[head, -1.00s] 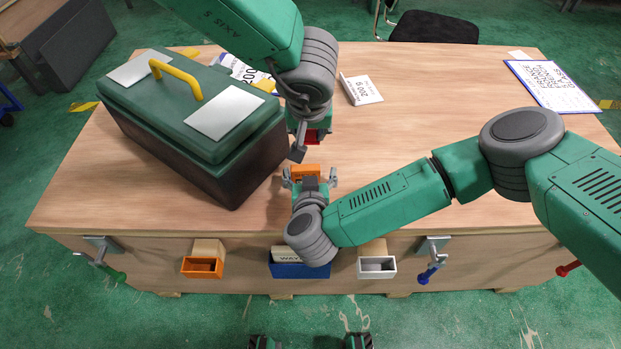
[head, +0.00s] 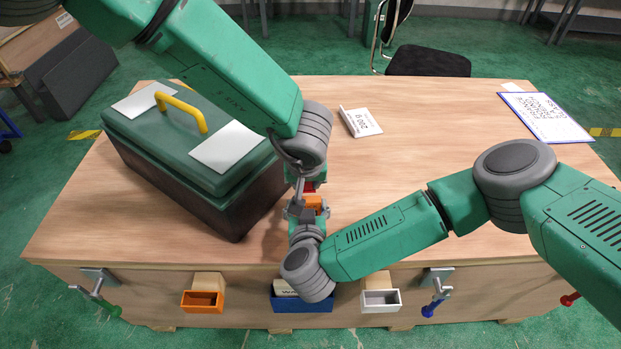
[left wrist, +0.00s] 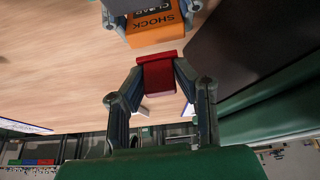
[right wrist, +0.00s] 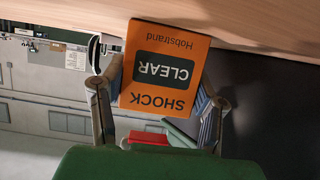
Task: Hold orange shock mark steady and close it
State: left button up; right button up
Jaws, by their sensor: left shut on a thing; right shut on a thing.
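The orange shock mark (right wrist: 165,65) is a box with "SHOCK", "CLEAR" and "Hobstrand" on its face in the right wrist view. My right gripper (right wrist: 158,100) is shut on its sides. In the left wrist view the orange mark (left wrist: 155,30) is at the top, in front of my left gripper (left wrist: 158,72). That gripper is shut on a red block (left wrist: 160,77), which is apart from the orange mark in this view. In the head view the red block (head: 311,186) is just behind the orange mark (head: 313,203), and my wrists partly hide both.
A green toolbox (head: 190,150) with a yellow handle stands close on the left of the wooden table (head: 420,130). A white "200" card (head: 362,122) and a clipboard (head: 545,117) lie behind. Orange (head: 203,302), blue (head: 300,306) and white (head: 381,300) bins line the front.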

aim_at(308, 189)
pick_arm(q)
jog(key=shift+a, duration=0.2)
pick_arm(e)
jog(key=shift+a, duration=0.2)
pick_arm(q)
jog(key=shift+d+f, duration=0.7)
jog(key=shift+f, duration=0.2)
pick_arm(e)
jog(key=shift+d, duration=0.7)
pick_arm(q)
jog(key=shift+a, duration=0.55)
pick_arm(e)
jog(key=shift+a, duration=0.55)
pick_arm(q)
jog(key=shift+d+f, duration=0.1)
jog(key=shift+d, duration=0.05)
pick_arm(e)
jog(key=shift+d, duration=0.15)
pick_arm(q)
jog(key=shift+d+f, duration=0.2)
jog(key=shift+f, duration=0.05)
pick_arm(e)
jog(key=shift+d, duration=0.25)
pick_arm(q)
jog(key=shift+a+f, duration=0.2)
jog(key=shift+f, duration=0.1)
pick_arm(e)
jog(key=shift+a, duration=0.2)
pick_arm(q)
jog(key=o, duration=0.8)
